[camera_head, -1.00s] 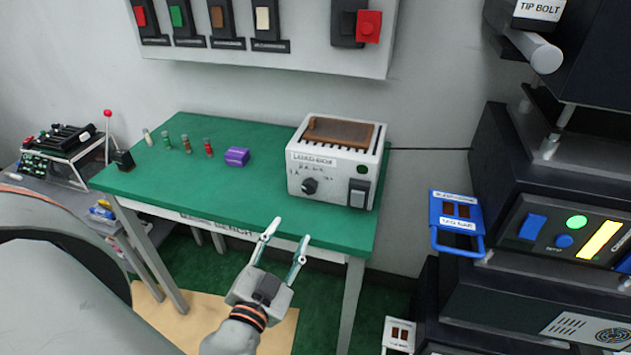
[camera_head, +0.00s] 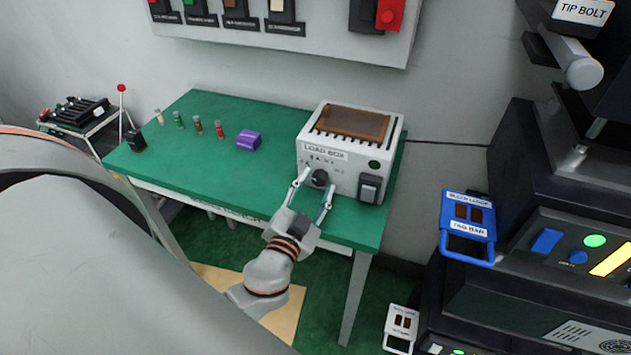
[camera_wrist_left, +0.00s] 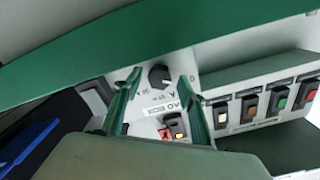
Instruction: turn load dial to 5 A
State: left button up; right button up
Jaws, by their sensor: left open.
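The load box (camera_head: 350,150) is a white case with a brown slatted top, standing on the right part of the green bench. Its load dial (camera_head: 320,178) is a small black knob on the front face, below the LOAD BOX label. My left gripper (camera_head: 314,190) is open, with one finger on each side of the dial in the head view. In the left wrist view the dial (camera_wrist_left: 159,76) shows between the two fingers (camera_wrist_left: 158,88). Whether the fingers touch it I cannot tell. The small scale marks are too blurred to read. My right gripper is not in view.
A black rocker switch (camera_head: 369,188) sits right of the dial on the box. A purple block (camera_head: 249,140) and several small coloured cylinders stand to the left on the bench (camera_head: 220,180). A blue-handled tag frame (camera_head: 467,228) is at the right.

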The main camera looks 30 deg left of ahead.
pick_arm(q)
jog(key=shift+w+a, duration=0.1)
jog(key=shift+w, duration=0.15)
jog(key=c, duration=1.1)
jog(key=shift+m, duration=0.3)
jog(key=m, duration=0.4)
jog(key=shift+m, duration=1.5)
